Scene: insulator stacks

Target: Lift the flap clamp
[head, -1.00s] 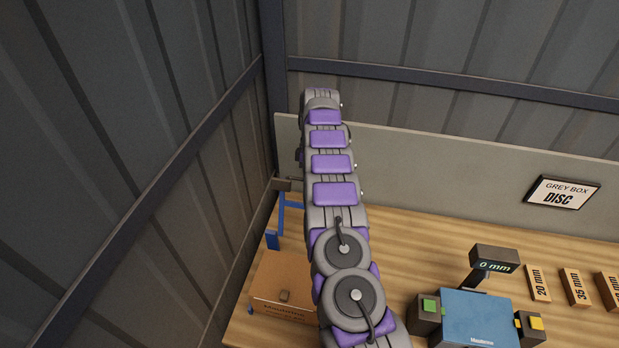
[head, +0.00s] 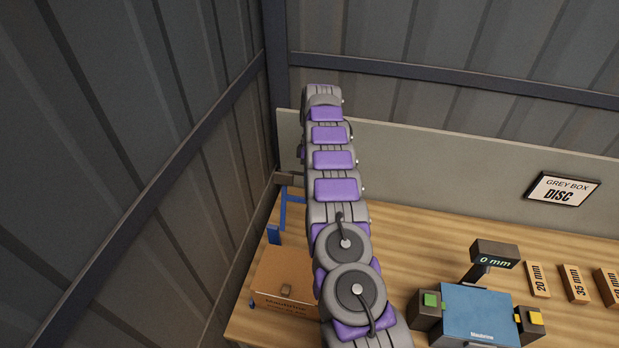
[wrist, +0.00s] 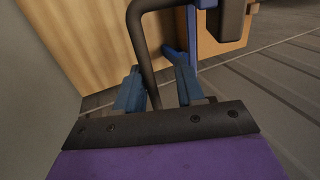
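My gripper (wrist: 160,88) shows in the wrist view as two blue fingers set apart with a gap between them. A dark bent bar (wrist: 145,50) passes up through or in front of that gap and curves right toward a dark block (wrist: 233,18); I cannot tell whether it is the flap clamp or whether the fingers touch it. In the head view my arm's far end hides the gripper.
A blue frame (head: 291,206) stands at the bench's back left corner; blue structure (wrist: 180,55) also shows in the wrist view. A blue-topped measuring device (head: 478,313) reads 0 mm, with labelled blocks (head: 538,279) to its right. Walls close in left and behind.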

